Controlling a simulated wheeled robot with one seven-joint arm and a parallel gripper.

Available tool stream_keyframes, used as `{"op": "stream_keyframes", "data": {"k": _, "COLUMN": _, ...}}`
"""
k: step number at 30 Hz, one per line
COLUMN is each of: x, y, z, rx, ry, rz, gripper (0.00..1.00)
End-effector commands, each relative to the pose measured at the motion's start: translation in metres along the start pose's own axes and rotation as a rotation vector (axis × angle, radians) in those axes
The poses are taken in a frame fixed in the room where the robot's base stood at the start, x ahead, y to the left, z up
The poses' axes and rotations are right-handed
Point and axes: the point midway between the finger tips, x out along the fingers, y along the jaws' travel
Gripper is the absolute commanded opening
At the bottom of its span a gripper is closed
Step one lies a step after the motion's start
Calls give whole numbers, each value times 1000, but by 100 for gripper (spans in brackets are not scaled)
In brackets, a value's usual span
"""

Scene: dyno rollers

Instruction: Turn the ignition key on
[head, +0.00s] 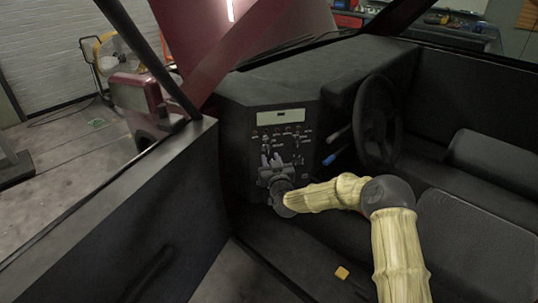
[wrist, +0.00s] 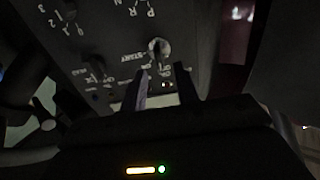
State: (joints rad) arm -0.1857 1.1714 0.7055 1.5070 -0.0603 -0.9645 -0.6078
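The ignition key switch (wrist: 158,48) is a small light-grey piece on the dark dash panel (wrist: 200,50), with the word START to its left and smaller labels below. In the wrist view my gripper (wrist: 163,73) has its two dark fingers apart, pointing at the panel. The switch lies just beyond the fingertips, roughly in line with the gap, and I see no finger touching it. In the head view my gripper (head: 271,160) is in front of the lower part of the panel (head: 262,105), where it hides the key.
Other labelled switches (wrist: 98,68) sit left of the key. The steering wheel (head: 377,122) and a blue-tipped lever (head: 330,159) are to the right of the panel. The open door (head: 130,225) stands to the left, and black seats (head: 490,165) fill the right.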

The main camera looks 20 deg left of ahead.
Motion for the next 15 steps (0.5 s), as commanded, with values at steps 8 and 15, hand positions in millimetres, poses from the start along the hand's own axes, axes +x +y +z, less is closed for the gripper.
{"op": "stream_keyframes", "data": {"k": 8, "x": 28, "y": -1, "z": 0, "rx": 1, "ry": 1, "rz": -1, "gripper": 31}}
{"op": "stream_keyframes", "data": {"k": 15, "x": 34, "y": -1, "z": 0, "rx": 0, "ry": 0, "rz": -2, "gripper": 31}}
